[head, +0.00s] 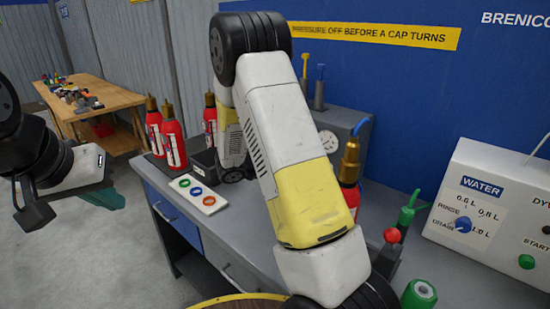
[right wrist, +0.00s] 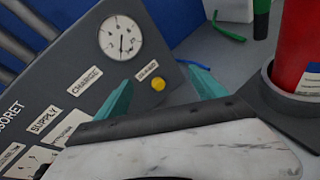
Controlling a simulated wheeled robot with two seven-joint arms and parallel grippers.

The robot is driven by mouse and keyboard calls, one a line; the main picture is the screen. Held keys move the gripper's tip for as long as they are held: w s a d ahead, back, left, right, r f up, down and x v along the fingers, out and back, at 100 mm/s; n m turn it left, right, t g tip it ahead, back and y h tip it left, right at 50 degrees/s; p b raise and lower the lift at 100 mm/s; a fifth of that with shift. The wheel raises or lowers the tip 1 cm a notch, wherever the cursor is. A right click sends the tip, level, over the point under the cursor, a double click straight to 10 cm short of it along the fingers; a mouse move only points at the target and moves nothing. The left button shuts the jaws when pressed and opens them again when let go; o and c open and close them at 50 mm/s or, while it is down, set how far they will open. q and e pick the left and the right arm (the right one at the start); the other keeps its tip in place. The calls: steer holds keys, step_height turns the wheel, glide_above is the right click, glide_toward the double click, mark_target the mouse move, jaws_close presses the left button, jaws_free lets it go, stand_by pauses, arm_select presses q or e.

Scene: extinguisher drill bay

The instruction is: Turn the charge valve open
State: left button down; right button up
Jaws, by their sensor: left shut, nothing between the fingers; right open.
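The grey charging panel (right wrist: 60,100) fills the left of the right wrist view, with a CHARGE label (right wrist: 86,80) and a round gauge (right wrist: 120,37). A yellow knob (right wrist: 158,84) sits right of that label, under a smaller label I cannot read surely. No valve handle shows under CHARGE; my finger and wrist cover that area. My right gripper (right wrist: 160,91) is open, its teal fingertips either side of the yellow knob in the picture; I see no contact. In the head view my right arm hides it. My left gripper (head: 104,197) is shut and empty, left of the bench.
Red extinguishers (head: 172,143) stand on the grey bench (head: 240,235) beside a tray with coloured rings (head: 198,194). A wooden table (head: 120,98) stands far left. Floor is clear between.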

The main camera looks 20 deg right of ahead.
steer(key=w+a+f+n+t+h, duration=0.1)
steer(key=w+a+f+n+t, duration=0.1)
steer(key=w+n+t, duration=0.15)
steer(key=w+a+f+n+t, duration=0.3)
steer(key=w+n, duration=0.1)
steer(key=w, duration=0.1)
steer(key=x, duration=0.8)
steer(key=shift+w+r, duration=0.15)
steer(key=shift+w, duration=0.1)
steer(key=shift+a, duration=0.1)
steer(key=c, duration=1.4)
steer(key=shift+o, duration=0.2)
